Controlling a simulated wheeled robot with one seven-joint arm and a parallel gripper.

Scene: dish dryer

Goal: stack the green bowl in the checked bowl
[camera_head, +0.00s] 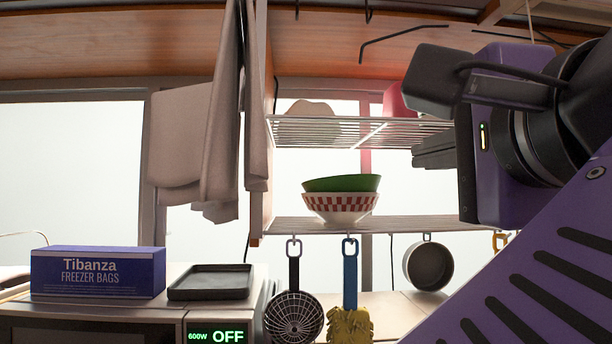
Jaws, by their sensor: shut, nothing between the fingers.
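The green bowl (341,183) sits in the mouth of the checked bowl (340,207), with its rim showing above the red-and-white checked band and its lower part hidden inside. The green bowl looks roughly level. The checked bowl stands upright on the lower wire shelf (420,224). My gripper (433,152) is to the right of the bowls and higher, near the upper shelf's right end, apart from both bowls. It is shut and empty. Its fingers are dark and seen from the side.
An upper wire shelf (350,130) above the bowls holds a pale object (311,108) and a red one (399,100). A strainer (294,316), a blue-handled utensil (350,275) and a pot (428,265) hang below the lower shelf. Cloths (225,120) hang at left.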

